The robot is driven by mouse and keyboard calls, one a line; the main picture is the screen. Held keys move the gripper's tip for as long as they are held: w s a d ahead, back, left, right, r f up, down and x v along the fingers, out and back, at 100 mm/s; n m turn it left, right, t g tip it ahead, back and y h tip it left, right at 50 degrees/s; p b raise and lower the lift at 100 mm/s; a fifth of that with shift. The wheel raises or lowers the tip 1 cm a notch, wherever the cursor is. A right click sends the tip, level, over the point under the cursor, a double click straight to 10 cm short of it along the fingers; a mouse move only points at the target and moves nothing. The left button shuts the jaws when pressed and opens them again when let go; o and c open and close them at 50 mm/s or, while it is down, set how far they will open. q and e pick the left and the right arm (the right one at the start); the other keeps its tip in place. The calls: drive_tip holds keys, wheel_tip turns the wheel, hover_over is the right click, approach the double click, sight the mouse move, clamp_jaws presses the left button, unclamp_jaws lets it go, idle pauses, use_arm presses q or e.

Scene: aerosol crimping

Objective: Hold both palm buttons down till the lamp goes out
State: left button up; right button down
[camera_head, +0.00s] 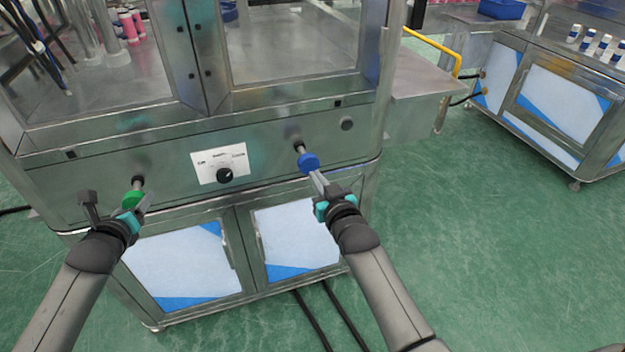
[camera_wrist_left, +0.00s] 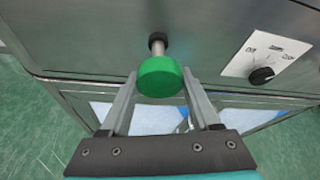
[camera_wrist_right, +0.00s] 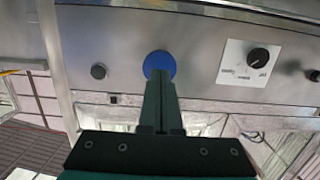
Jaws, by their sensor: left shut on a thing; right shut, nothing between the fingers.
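The green palm button (camera_head: 132,199) sticks out on a short stem at the left of the machine's front panel. My left gripper (camera_head: 118,206) has its fingers on both sides of the green button, which also shows in the left wrist view (camera_wrist_left: 160,77). The blue palm button (camera_head: 308,162) sticks out on its stem at the right. My right gripper (camera_head: 318,180) is shut and empty, its tips at the face of the blue button (camera_wrist_right: 159,64); whether they touch, I cannot tell. I cannot make out a lit lamp.
A selector knob (camera_head: 225,175) on a white label sits between the buttons. A dark round fitting (camera_head: 347,123) is right of the blue button. Cabinet doors (camera_head: 182,265) lie below the panel. A yellow rail (camera_head: 440,48) is at the right. Green floor there is clear.

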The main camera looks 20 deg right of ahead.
sight(310, 162)
drive_tip(key=shift+w, duration=1.25)
use_arm(q)
drive_tip(key=shift+w+r, duration=0.1)
drive_tip(key=shift+w, duration=0.4)
use_arm(e)
drive_tip(key=shift+w+r, duration=0.1)
drive_tip(key=shift+w, duration=0.4)
use_arm(q)
drive_tip(key=shift+r, duration=0.1)
use_arm(e)
drive_tip(key=shift+r, duration=0.1)
use_arm(q)
drive_tip(key=shift+w+r, duration=0.15)
drive_tip(key=shift+r, duration=0.2)
use_arm(e)
drive_tip(key=shift+w+r, duration=0.1)
drive_tip(key=shift+r, duration=0.2)
idle(1.7)
use_arm(q)
drive_tip(key=shift+w+f, duration=0.1)
use_arm(e)
drive_tip(key=shift+s+f, duration=0.15)
drive_tip(key=shift+s, duration=0.3)
drive_tip(key=shift+s+f, duration=0.2)
drive_tip(key=shift+s, duration=1.85)
use_arm(q)
drive_tip(key=shift+f, duration=0.1)
